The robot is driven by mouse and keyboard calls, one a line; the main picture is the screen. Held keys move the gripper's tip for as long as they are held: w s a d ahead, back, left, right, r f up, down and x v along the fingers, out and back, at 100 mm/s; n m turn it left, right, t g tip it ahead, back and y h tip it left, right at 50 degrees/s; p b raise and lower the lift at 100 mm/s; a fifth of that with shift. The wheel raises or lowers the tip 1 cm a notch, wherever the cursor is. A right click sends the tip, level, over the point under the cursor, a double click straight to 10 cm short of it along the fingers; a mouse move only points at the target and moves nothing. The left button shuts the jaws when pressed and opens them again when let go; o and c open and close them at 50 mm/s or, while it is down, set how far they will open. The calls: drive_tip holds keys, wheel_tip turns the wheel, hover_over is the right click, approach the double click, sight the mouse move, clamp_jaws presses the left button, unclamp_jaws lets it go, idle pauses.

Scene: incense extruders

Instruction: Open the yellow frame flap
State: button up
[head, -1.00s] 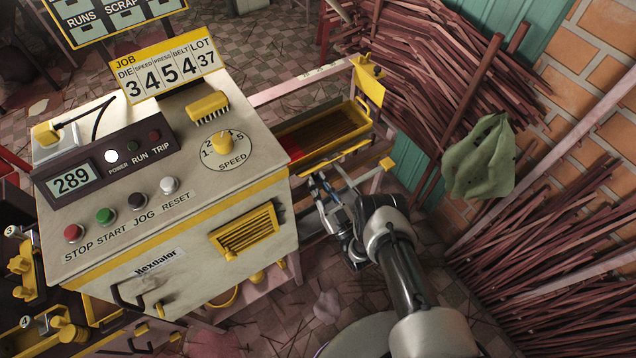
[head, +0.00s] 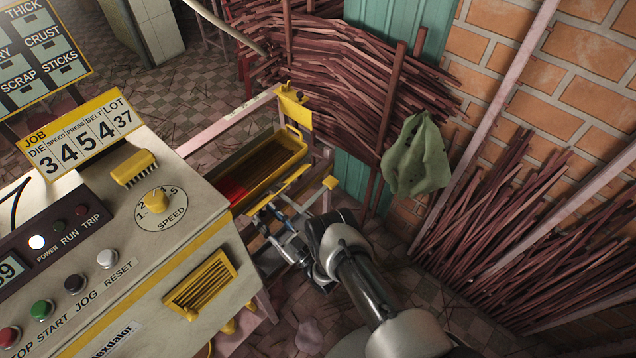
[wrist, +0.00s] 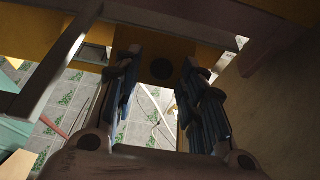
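A yellow-framed trough (head: 262,170) with a dark inside and a red patch at its left end extends from the right side of the machine. A yellow bar (head: 285,190) runs along its near side, and a yellow plate (head: 295,112) stands at its far end. I cannot tell which yellow part is the flap. My gripper (head: 268,212) is below the near side of the trough, beside the machine. In the wrist view its two fingers (wrist: 160,85) are apart with nothing between them. A yellow panel with a dark round spot (wrist: 160,69) lies beyond them; contact is unclear.
The cream machine (head: 150,230) with knob and buttons fills the left. Frame rails cross close around my fingers in the wrist view. A green cloth (head: 416,155) hangs at right.

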sight(261, 208)
drive_tip(key=shift+r, duration=0.15)
drive_tip(key=shift+w+a+r+g+h, duration=0.15)
drive_tip(key=shift+r+g+h, duration=0.65)
drive_tip(key=shift+g, duration=0.2)
drive_tip(key=shift+w+a+r+g+h, duration=0.1)
drive_tip(key=shift+a+r+g+h, duration=0.05)
drive_tip(key=shift+r+g+h, duration=0.25)
drive_tip(key=shift+w+a+r+g+h, duration=0.1)
drive_tip(key=shift+r+g+h, duration=0.2)
drive_tip(key=shift+h, duration=0.2)
drive_tip(key=r+g+h, duration=0.1)
drive_tip(key=w+a+r+g+h, duration=0.1)
drive_tip(key=h, duration=0.1)
drive_tip(key=shift+a, duration=0.15)
drive_tip(key=w+r+p+v, duration=0.1)
drive_tip(key=p+v, duration=0.4)
drive_tip(key=v, duration=1.3)
drive_tip(key=w+d+r+m+g+h+b, duration=0.1)
drive_tip(key=w+d+r+h, duration=0.5)
drive_tip(key=w+d+r, duration=0.2)
drive_tip(key=shift+d+r+h+b, duration=0.4)
drive_tip(key=shift+d+r, duration=0.6)
drive_tip(key=shift+d, duration=0.15)
drive_tip(key=shift+w, duration=0.1)
